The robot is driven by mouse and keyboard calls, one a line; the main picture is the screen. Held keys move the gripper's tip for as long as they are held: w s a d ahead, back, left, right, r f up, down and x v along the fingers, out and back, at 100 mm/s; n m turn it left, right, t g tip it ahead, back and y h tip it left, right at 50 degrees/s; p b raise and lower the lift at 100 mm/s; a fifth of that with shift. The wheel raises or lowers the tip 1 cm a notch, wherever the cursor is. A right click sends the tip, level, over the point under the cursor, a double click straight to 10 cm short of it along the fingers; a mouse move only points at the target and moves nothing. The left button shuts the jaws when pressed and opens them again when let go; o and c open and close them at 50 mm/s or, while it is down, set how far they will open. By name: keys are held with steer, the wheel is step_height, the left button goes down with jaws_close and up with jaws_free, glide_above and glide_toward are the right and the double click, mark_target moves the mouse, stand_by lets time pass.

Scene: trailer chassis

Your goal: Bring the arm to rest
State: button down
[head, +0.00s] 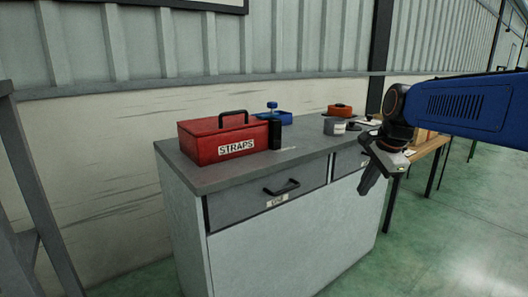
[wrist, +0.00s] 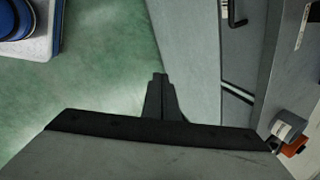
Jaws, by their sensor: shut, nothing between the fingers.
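My gripper (head: 372,180) hangs from the end of my blue arm at the right of the head view, pointing down. It is in front of the right part of a grey cabinet (head: 265,240), beside its right drawer. The fingers are together and empty. In the wrist view my gripper (wrist: 159,78) also shows shut, with green floor to its left and the cabinet front (wrist: 190,45) to its right. I cannot tell how far the fingers are from the cabinet.
On the cabinet top stand a red box labelled STRAPS (head: 225,138), a black block (head: 275,134), a blue item (head: 278,116), a grey cylinder (head: 334,126) and an orange item (head: 340,110). A wooden table (head: 428,148) stands behind my arm. The floor (head: 440,240) at right is clear.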

steer(key=s+f+n, duration=0.7)
steer(key=s+n, duration=0.1)
steer(key=s, duration=0.5)
steer(key=s+d+f+n+h, duration=0.1)
steer(key=s+f+n, duration=0.6)
steer(key=s, duration=0.6)
steer(key=shift+f+n+t, duration=0.2)
steer(key=shift+n+t, duration=0.2)
